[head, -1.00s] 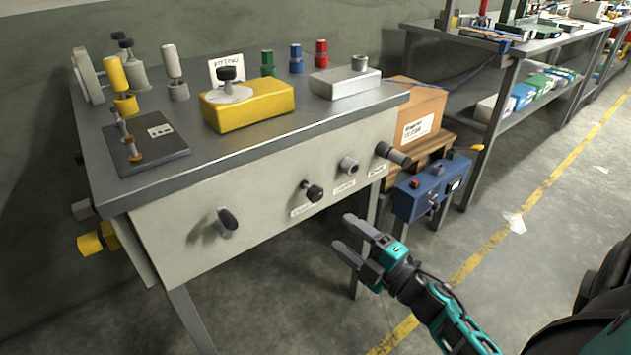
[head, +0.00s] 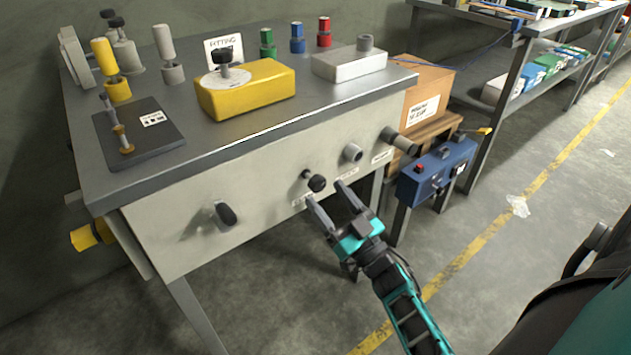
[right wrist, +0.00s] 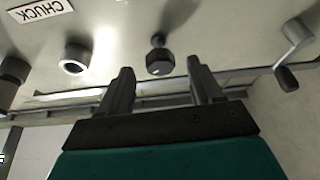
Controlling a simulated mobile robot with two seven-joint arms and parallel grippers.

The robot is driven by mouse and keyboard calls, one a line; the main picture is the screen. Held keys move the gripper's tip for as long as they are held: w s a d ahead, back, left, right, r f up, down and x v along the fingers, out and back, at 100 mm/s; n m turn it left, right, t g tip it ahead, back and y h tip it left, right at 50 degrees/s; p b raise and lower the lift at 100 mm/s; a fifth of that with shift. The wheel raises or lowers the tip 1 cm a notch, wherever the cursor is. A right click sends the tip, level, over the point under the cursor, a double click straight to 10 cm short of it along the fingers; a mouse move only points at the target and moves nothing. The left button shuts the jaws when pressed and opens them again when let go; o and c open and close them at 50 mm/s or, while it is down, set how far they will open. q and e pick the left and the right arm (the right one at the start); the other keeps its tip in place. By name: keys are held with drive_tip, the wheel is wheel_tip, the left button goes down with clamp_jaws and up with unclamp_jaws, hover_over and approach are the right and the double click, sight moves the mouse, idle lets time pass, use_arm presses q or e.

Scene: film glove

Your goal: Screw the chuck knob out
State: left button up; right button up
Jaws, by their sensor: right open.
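A black round knob (head: 317,183) on a short stem sticks out of the bench's front panel. To its right are a grey round socket (head: 353,152) and a grey cylinder (head: 398,140), each with a small label below. The right wrist view shows the black knob (right wrist: 160,62), the socket (right wrist: 76,60) and an upside-down "CHUCK" label (right wrist: 40,10). That label lies near the socket and cylinder; I cannot tell surely which it names. My right gripper (head: 324,193) is open and empty, its fingers pointing at the panel on either side of the black knob, apart from it. My left gripper is out of view.
A black crank handle (head: 226,214) sticks out of the panel at left. A blue control box (head: 436,170) stands to the right, before a cardboard box (head: 424,95). The benchtop (head: 240,130) bears a yellow block and several fittings.

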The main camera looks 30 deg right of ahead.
sight(321, 188)
drive_tip(key=x, duration=0.5)
drive_tip(key=c, duration=1)
drive_tip(key=shift+n, duration=0.5)
